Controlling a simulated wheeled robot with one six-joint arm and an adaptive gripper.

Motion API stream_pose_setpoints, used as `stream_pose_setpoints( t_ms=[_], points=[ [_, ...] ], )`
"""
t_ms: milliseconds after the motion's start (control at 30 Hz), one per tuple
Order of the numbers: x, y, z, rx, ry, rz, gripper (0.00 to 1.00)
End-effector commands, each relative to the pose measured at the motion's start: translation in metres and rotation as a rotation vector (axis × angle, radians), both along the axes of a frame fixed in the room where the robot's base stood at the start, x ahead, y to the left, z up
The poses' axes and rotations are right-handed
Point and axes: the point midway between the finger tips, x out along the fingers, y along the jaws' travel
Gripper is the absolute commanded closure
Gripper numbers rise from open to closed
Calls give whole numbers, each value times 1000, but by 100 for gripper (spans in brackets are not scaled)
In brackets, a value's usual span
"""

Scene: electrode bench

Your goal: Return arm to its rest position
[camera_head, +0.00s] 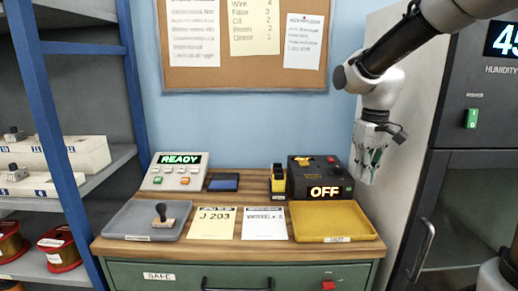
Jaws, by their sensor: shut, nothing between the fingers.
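My gripper (370,172) hangs from my arm at the right of the head view, fingers pointing down. It is above and to the right of the bench's right side, near the side of the dark cabinet. The fingers are shut, and nothing shows between them. My arm reaches in from the upper right corner, in front of the cabinet.
The wooden bench (230,249) bears a grey tray (120,224) with a stamp (162,214), a yellow tray (335,220), paper cards, a "READY" panel (172,180) and a black "OFF" box (318,176). A tall cabinet (475,180) stands right, blue-posted shelves (62,135) left.

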Motion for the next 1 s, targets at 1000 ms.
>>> stream_pose_setpoints(
  t_ms=[1000],
  points=[
    [-196, -88, 39, 51, -364, -279, 100]
  ],
)
